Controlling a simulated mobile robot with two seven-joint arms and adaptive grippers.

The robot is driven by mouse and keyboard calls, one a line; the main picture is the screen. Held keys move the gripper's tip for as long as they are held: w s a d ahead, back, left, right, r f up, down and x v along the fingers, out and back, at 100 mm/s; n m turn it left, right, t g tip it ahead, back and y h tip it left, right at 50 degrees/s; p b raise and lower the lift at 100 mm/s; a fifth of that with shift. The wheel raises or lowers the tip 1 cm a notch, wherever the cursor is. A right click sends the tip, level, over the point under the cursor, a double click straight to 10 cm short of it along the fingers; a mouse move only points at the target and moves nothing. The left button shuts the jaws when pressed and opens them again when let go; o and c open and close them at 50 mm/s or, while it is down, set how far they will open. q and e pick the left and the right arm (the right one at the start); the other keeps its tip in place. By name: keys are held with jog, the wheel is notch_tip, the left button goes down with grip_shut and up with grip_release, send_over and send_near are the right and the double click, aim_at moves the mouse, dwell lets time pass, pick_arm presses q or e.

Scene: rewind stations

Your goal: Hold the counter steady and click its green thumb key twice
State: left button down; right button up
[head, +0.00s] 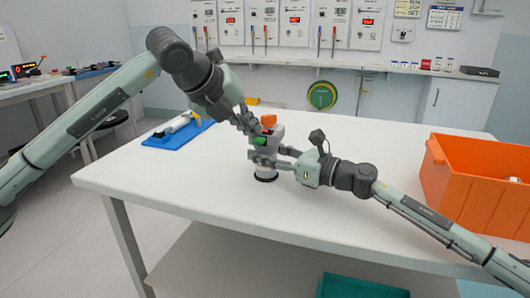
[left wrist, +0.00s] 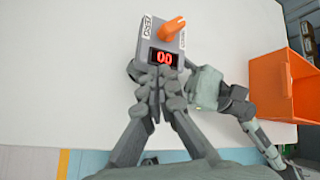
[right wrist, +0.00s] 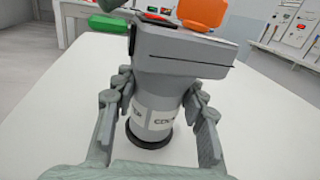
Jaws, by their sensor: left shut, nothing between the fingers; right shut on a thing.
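The counter (head: 262,168) stands upright on the white table on a round black foot. Its grey head has an orange lever (head: 268,120) on top and a green thumb key (head: 260,141) at the side, clear in the right wrist view (right wrist: 108,24). Its red display (left wrist: 164,59) reads 00 in the left wrist view. My right gripper (head: 268,158) is shut on the counter's pale stem below the head. My left gripper (head: 250,128) is shut and empty, fingertips close above the key. In the left wrist view its fingers hide the key; I cannot tell whether they touch it.
An orange crate (head: 470,190) stands on the table at the right. A blue mat (head: 178,136) with a white tool lies at the back left. A teal bin (head: 360,287) is below the table. The table around the counter is clear.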

pick_arm(q)
jog(key=shift+f, duration=0.1)
dwell(0.4)
jog(key=shift+f, duration=0.4)
jog(key=shift+r, duration=3.45)
